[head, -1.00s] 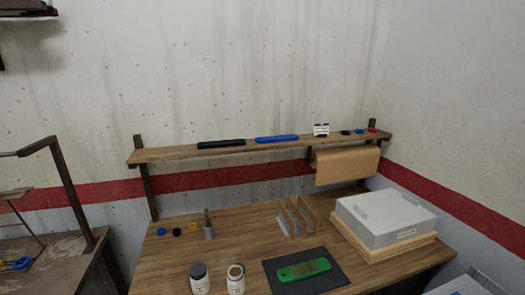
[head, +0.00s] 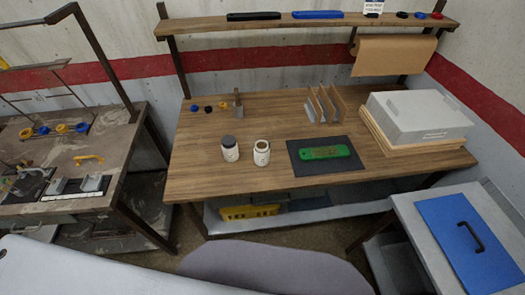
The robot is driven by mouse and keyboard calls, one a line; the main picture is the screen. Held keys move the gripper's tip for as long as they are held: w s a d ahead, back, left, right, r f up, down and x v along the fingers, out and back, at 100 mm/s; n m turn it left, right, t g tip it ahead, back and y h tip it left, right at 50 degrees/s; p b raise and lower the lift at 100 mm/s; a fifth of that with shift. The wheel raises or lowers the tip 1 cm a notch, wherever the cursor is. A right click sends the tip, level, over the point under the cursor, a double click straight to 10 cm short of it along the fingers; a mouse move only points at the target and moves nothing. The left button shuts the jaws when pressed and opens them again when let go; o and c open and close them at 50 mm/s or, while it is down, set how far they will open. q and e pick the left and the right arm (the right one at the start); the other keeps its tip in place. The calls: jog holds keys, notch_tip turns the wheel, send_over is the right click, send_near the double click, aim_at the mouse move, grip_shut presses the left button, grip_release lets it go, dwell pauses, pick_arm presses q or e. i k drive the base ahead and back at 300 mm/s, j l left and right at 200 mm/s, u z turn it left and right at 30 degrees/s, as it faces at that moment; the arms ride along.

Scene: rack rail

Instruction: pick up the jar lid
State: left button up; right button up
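Two white jars stand upright side by side on the wooden workbench. The left jar (head: 231,154) wears a dark grey lid (head: 228,141). The right jar (head: 262,156) shows a pale rim with a brownish top and no dark lid. A small black disc (head: 208,109) lies behind the jars, between a blue one (head: 193,107) and a yellow one (head: 222,104); I cannot tell whether any of these is a jar lid. Neither of my grippers is in view.
A metal cup with a tool (head: 239,109) stands behind the jars. A green object (head: 324,153) lies on a dark mat (head: 343,165). Upright dividers (head: 325,107) and a grey box (head: 418,117) are to the right. A shelf (head: 200,28) spans the back. The bench front-left is clear.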

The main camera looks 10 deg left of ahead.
aim_at(261, 150)
jog(key=i+l+u, duration=0.25)
jog(key=l+u, duration=0.15)
jog(key=u, duration=0.15)
jog(key=l+u, duration=0.15)
jog(key=u, duration=0.25)
jog(key=k+u, duration=0.15)
jog(key=u, duration=0.25)
jog(key=k+l+u, duration=0.1)
jog(key=u, duration=0.35)
jog(key=k+l+u, duration=0.1)
jog(key=u, duration=0.3)
